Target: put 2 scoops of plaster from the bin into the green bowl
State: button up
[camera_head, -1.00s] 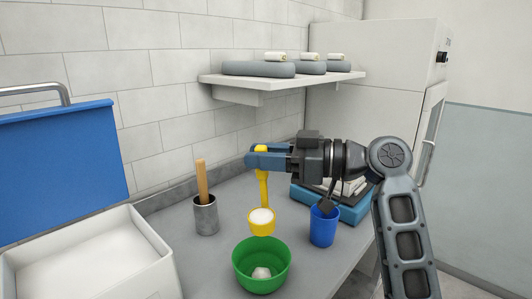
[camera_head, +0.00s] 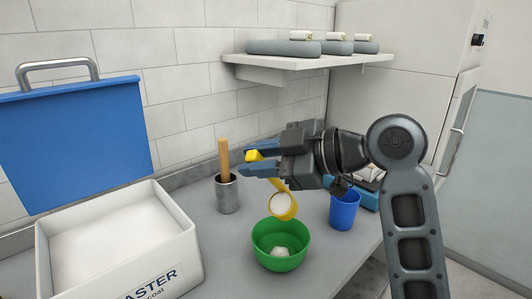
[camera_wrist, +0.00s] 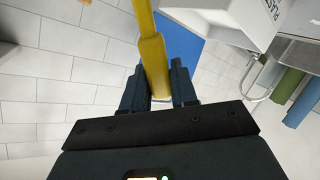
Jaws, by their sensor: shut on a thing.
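My gripper (camera_head: 262,164) is shut on the handle of a yellow scoop (camera_head: 291,211). The scoop hangs tilted just above the green bowl (camera_head: 281,258), with white plaster showing in its cup. In the wrist view the yellow handle (camera_wrist: 152,55) passes between my two fingers; the cup is out of that view. A small white heap of plaster (camera_head: 281,252) lies in the bottom of the green bowl. The plaster bin (camera_head: 180,255) is white, lettered on its front, and holds white plaster; its blue lid (camera_head: 75,145) stands raised behind it.
A grey metal cup (camera_head: 228,196) with a wooden-handled tool stands behind the bowl. A blue cup (camera_head: 344,212) stands right of the bowl, with a blue tray behind it. A wall shelf (camera_head: 300,66) with grey rolls is above the counter.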

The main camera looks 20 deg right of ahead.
jog(key=s+a+f+n+h+b, duration=0.1)
jog(key=a+f+n+h+b, duration=0.2)
jog(key=a+f+n+b, duration=0.1)
jog(key=shift+s+a+f+h+b, duration=0.4)
jog(key=shift+a+f+b, duration=0.2)
jog(key=shift+f, duration=0.25)
dwell(0.8)
notch_tip(320, 180, up, 5)
jog(key=p, duration=0.4)
dwell(0.3)
